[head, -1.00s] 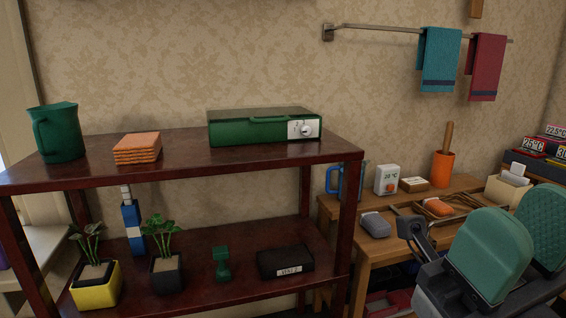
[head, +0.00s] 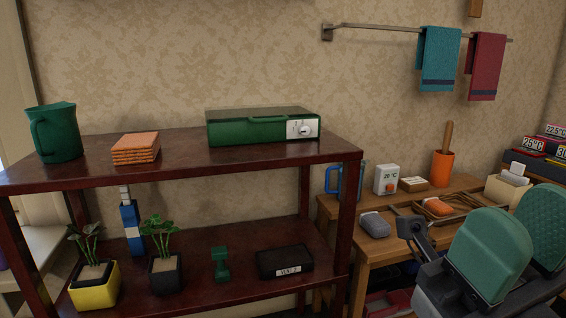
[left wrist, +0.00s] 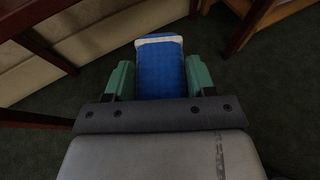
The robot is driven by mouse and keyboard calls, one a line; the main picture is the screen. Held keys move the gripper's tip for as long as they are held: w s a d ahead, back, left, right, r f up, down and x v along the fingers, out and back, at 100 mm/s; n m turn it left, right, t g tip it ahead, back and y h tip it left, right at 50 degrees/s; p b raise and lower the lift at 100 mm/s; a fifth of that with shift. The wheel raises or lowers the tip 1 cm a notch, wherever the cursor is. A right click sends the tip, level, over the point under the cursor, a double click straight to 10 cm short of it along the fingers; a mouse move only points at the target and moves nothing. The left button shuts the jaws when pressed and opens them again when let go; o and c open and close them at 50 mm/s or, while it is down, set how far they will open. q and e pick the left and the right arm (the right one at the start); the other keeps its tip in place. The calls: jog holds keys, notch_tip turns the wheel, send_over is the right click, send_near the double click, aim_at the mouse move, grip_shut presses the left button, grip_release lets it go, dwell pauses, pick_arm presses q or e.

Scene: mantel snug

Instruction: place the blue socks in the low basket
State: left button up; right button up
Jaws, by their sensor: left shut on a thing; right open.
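The blue socks (left wrist: 160,68) show in the left wrist view as a blue bundle with a white band at its far end. My left gripper (left wrist: 160,78) has its green fingers on both sides of the bundle and is shut on it, above a dark green floor. The left gripper is outside the head view. My right gripper (head: 518,240) is at the lower right of the head view, open, with green pads apart and nothing between them. A low, brown, basket-like tray (head: 466,208) lies on the wooden desk, partly hidden by my right gripper; I cannot tell whether it is the low basket.
A dark red shelf (head: 200,165) fills the left, with a green jug (head: 56,132), orange coasters (head: 136,148) and a green box (head: 262,127) on top. Plants and a blue bottle (head: 132,226) stand below. The desk (head: 385,246) is crowded. Shelf legs flank the floor in the wrist view.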

pick_arm(q)
jog(key=shift+n+y, duration=0.9)
jog(key=r, duration=0.2)
jog(key=a+r, duration=0.1)
jog(key=r, duration=0.1)
jog(key=a+r, duration=0.1)
jog(key=r, duration=0.1)
jog(key=shift+w+a, duration=0.1)
jog(key=shift+a, duration=0.15)
